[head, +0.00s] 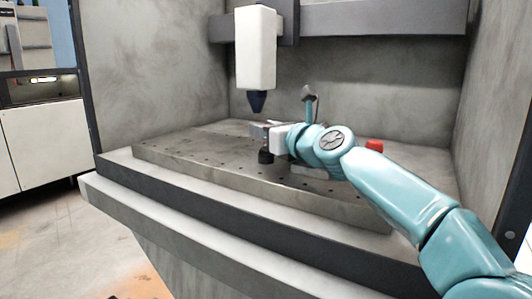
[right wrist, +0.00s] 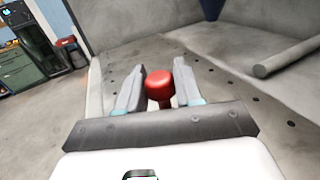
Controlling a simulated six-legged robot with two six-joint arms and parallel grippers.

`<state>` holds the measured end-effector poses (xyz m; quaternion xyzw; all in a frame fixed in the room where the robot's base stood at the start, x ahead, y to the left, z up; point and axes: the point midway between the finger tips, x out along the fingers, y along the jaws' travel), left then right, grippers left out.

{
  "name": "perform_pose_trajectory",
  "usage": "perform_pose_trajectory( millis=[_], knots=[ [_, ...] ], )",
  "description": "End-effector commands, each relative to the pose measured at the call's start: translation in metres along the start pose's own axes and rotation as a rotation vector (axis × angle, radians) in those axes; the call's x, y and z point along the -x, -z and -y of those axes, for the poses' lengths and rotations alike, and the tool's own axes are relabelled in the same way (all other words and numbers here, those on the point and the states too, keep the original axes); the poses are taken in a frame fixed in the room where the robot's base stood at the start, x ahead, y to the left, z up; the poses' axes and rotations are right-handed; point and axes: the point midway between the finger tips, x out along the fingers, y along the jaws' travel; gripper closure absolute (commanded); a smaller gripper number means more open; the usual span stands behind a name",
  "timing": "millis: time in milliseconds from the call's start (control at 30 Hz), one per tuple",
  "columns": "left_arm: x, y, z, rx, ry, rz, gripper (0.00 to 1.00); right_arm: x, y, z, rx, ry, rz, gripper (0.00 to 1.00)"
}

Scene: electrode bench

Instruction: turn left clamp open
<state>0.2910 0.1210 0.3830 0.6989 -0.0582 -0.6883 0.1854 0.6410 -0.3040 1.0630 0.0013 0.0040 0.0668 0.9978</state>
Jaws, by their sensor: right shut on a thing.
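My right gripper (head: 264,130) reaches in from the right over the perforated plate. In the right wrist view its two grey fingers (right wrist: 158,92) stand on either side of a red knob (right wrist: 159,82), shut on it. In the head view the fingers mostly hide this knob, and a dark clamp body (head: 265,156) shows just below them; it is the clamp on the left. A second red knob (head: 374,145) shows further right, partly behind my arm. My left gripper is not in view.
The plate (head: 190,155) with rows of holes lies on the bench. A white tool head with a dark blue tip (head: 257,100) hangs above, behind my gripper. A grey-headed upright (head: 310,95) stands behind my wrist. Concrete walls close the back and sides. The plate's left part is clear.

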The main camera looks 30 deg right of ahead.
Motion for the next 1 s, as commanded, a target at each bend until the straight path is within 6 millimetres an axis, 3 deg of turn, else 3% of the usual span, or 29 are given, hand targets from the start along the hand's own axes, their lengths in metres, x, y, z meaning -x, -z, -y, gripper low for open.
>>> perform_pose_trajectory(
  millis=[400, 867, 900, 933, 1000],
  knots=[
    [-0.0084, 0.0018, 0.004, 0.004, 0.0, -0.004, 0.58, 0.0011, -0.0036, 0.0016, 0.004, -0.122, 0.01, 1.0],
    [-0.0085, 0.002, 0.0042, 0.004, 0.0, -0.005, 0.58, 0.0023, -0.0068, 0.0011, 0.004, -0.135, 0.018, 1.0],
    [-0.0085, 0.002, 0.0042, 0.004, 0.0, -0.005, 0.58, 0.0024, -0.007, 0.0012, 0.004, -0.135, 0.018, 0.59],
    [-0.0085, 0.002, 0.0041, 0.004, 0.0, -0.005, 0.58, 0.0025, -0.007, 0.0011, 0.004, -0.136, 0.018, 0.49],
    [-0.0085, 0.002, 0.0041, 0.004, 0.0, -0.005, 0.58, 0.0023, -0.0065, 0.0008, 0.004, -0.137, 0.017, 0.46]
  ],
)
